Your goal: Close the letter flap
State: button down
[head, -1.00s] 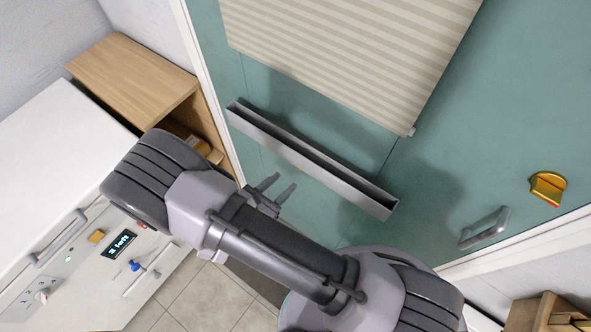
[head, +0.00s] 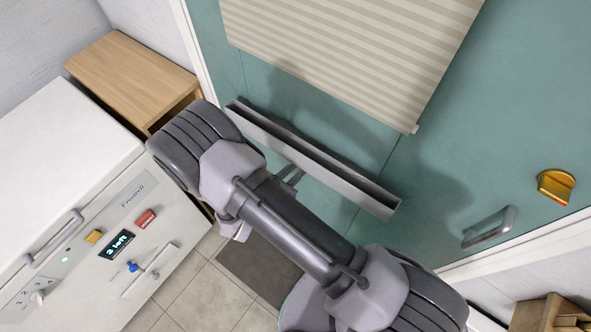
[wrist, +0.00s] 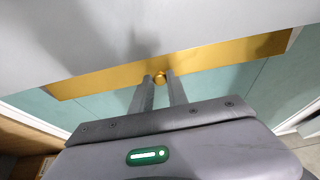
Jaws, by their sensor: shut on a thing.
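The letter flap (head: 310,160) is a long, grey, trough-like piece on the teal door, slanting down to the right below the blind. It stands out from the door, with a dark gap along its top. In the wrist view, a gold strip (wrist: 215,58) with a small round gold knob (wrist: 161,78) crosses in front of the teal door, below a broad pale grey surface. My gripper (wrist: 160,77) has its fingers on the two sides of the knob and is shut on it. In the head view, my gripper (head: 294,178) is at the flap's lower front side, partly hidden by my arm.
A striped blind (head: 345,55) hangs above the flap. A door handle (head: 490,228) and a gold latch (head: 556,186) are on the right. A white appliance (head: 75,190) and a wooden cabinet (head: 130,75) stand left. A dark mat (head: 255,270) lies on the tiled floor.

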jog(key=t+h+b, duration=0.1)
jog(key=b, duration=0.1)
jog(key=f+t+h+b, duration=0.1)
jog(key=b, duration=0.2)
jog(key=shift+w+d+f, duration=0.15)
jog(key=shift+w+f, duration=0.05)
jog(key=c, duration=1.3)
grip_release()
jog(key=p+v, duration=0.2)
jog(key=v, duration=1.5)
jog(key=shift+s+f+p, duration=0.2)
jog(key=shift+s+p, duration=0.1)
jog(key=shift+p, duration=0.05)
